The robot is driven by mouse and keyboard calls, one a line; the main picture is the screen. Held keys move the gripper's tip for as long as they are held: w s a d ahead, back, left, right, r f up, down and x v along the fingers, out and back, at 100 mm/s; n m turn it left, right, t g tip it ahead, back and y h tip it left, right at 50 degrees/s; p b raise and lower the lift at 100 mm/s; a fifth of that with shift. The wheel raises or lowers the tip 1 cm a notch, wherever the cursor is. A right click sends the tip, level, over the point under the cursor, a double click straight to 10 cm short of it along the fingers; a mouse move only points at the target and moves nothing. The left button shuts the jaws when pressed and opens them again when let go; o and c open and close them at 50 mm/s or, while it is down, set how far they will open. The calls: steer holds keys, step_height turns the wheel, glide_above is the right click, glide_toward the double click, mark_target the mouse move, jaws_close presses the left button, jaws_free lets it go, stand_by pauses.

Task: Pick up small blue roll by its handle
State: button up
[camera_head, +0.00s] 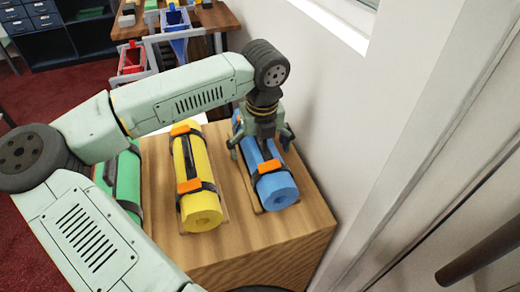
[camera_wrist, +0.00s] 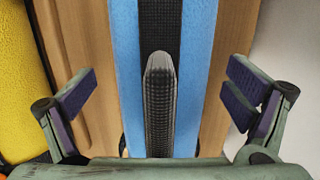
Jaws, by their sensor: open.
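The small blue roll (camera_head: 277,190) lies on the right part of the wooden counter, with dark straps and an orange clip near its front end. In the wrist view the blue roll (camera_wrist: 204,60) runs up the middle, with a dark strip along its top and a grey ribbed handle (camera_wrist: 160,105) standing along its centre. My gripper (camera_head: 262,142) is over the roll from above. In the wrist view my gripper (camera_wrist: 160,100) is open, with one finger on each side of the roll and handle, apart from both. The far part of the roll is hidden by my gripper.
A yellow roll (camera_head: 204,209) with orange clips lies to the left on the wooden counter (camera_head: 250,246), and a green roll (camera_head: 128,180) lies further left, partly behind my arm. A white wall (camera_head: 325,100) stands close on the right. A shelf with coloured bins is behind.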

steer(key=shift+c, duration=0.2)
steer(key=c, duration=1.4)
